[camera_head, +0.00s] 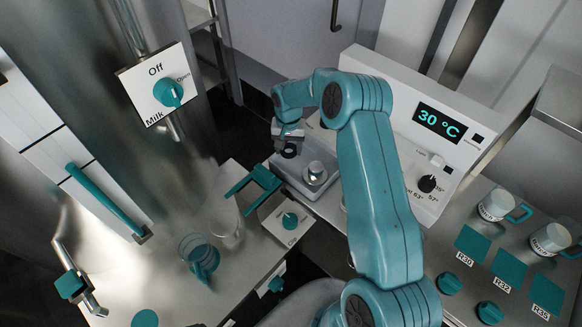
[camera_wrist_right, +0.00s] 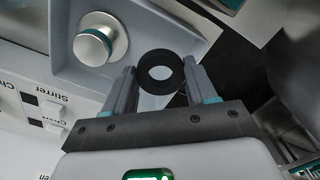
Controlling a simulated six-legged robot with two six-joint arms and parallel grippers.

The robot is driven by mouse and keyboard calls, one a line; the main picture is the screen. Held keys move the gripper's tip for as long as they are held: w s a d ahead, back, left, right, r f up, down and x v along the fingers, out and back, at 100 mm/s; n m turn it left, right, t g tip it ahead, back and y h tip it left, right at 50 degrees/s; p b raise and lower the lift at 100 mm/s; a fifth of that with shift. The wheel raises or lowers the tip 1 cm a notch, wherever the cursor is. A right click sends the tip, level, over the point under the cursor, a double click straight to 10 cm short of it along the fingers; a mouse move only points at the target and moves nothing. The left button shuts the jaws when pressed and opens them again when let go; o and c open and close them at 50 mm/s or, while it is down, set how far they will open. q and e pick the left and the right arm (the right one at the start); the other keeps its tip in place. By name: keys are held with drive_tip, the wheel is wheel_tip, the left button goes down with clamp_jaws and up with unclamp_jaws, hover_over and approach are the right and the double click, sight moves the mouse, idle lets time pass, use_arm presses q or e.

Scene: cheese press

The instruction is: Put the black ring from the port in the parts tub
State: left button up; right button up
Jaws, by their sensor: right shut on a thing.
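The black ring (camera_wrist_right: 160,54) is held between the two fingers of my right gripper (camera_wrist_right: 157,73), near their tips. In the head view the ring (camera_head: 290,152) hangs below my right gripper (camera_head: 289,143), close to the left edge of the light machine housing. A silver cap with a teal band (camera_head: 315,170) sits in a shallow grey recess (camera_head: 329,186) just right of the ring; I cannot tell whether this recess is the parts tub. The cap also shows in the wrist view (camera_wrist_right: 100,42). I cannot make out the port. My left gripper is not in view.
A display panel (camera_head: 438,125) stands behind my right arm. Cups (camera_head: 497,205) stand at right. A teal jug (camera_head: 199,258) stands on the left counter.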

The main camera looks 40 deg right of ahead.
sight(289, 150)
wheel_tip(289, 150, down, 4)
drive_tip(key=shift+r+b, duration=0.2)
drive_tip(key=shift+b, duration=0.2)
wheel_tip(289, 150, down, 4)
drive_tip(key=shift+r+b, duration=0.1)
drive_tip(key=shift+b, duration=0.75)
drive_tip(key=shift+w+f, duration=0.1)
drive_tip(key=shift+f, duration=0.15)
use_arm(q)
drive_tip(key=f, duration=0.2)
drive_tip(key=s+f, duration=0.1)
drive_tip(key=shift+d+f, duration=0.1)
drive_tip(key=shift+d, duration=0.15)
use_arm(e)
drive_tip(key=shift+r, duration=0.1)
drive_tip(key=o, duration=0.8)
drive_tip(key=shift+f, duration=0.2)
drive_tip(key=shift+c, duration=0.2)
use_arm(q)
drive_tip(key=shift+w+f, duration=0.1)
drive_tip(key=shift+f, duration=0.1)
